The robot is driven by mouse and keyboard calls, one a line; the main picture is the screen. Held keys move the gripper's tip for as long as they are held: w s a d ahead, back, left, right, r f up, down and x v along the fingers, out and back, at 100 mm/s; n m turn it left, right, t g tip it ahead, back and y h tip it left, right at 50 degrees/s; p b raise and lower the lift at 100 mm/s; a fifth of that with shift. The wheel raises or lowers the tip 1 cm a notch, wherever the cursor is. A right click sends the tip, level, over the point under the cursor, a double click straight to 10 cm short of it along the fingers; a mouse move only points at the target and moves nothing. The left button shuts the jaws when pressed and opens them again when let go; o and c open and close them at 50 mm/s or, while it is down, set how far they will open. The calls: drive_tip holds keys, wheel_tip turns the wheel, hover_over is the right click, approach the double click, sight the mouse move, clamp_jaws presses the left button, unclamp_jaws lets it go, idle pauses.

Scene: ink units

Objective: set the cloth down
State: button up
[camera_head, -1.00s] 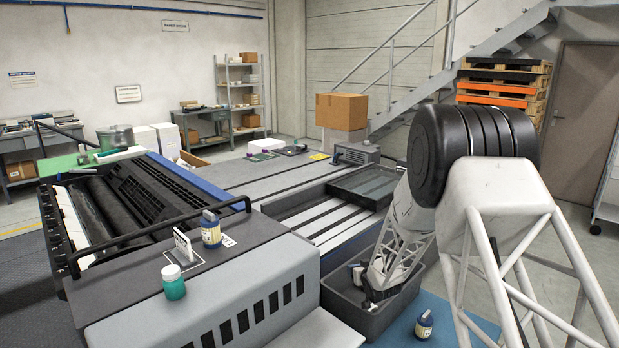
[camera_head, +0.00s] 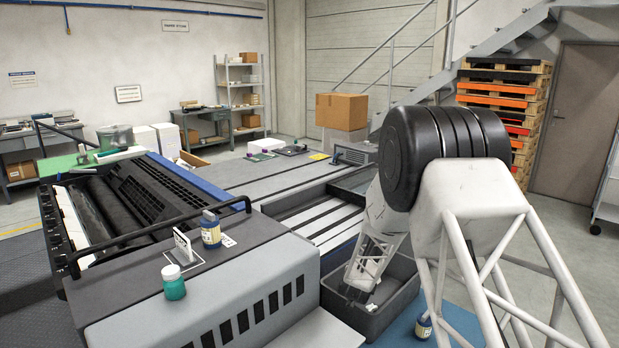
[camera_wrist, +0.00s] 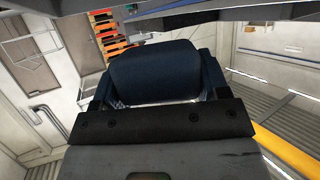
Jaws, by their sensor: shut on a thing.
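The cloth (camera_wrist: 153,72) shows in the wrist view as a dark blue, rounded bundle. My gripper (camera_wrist: 155,88) is shut on it, with a finger at each side. In the head view the end of my arm reaches down into a grey open bin (camera_head: 392,318) at the front middle. There my arm and the bin wall hide the fingers and the cloth. I cannot tell whether the cloth touches the bin floor.
Another blue bottle (camera_head: 424,327) stands right of the bin, partly behind my arm.

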drive_tip(key=shift+s+f, duration=0.15)
drive_tip(key=shift+s, duration=0.05)
idle(0.5)
idle(1.6)
drive_tip(key=r, duration=0.7)
drive_tip(key=shift+s+a+r, duration=0.15)
drive_tip(key=shift+a+r, duration=0.05)
drive_tip(key=s+a+r+n+y, duration=0.1)
drive_tip(key=s+a+n+y, duration=0.2)
drive_tip(key=s+a, duration=0.55)
drive_tip(key=s+a+n+y, duration=0.2)
drive_tip(key=s+a+y, duration=0.15)
drive_tip(key=s, duration=1.05)
drive_tip(key=s+a+r+n+y, duration=0.1)
drive_tip(key=s+a+n+y, duration=0.2)
drive_tip(key=s+a, duration=0.55)
drive_tip(key=s+f+n+g+y, duration=0.3)
drive_tip(key=s+n+g+y, duration=0.1)
drive_tip(key=s, duration=1.7)
drive_tip(key=shift+a+f, duration=0.15)
drive_tip(key=shift+f, duration=0.9)
drive_tip(key=shift+a+f, duration=0.15)
drive_tip(key=shift+f, duration=0.9)
drive_tip(key=shift+w, duration=0.1)
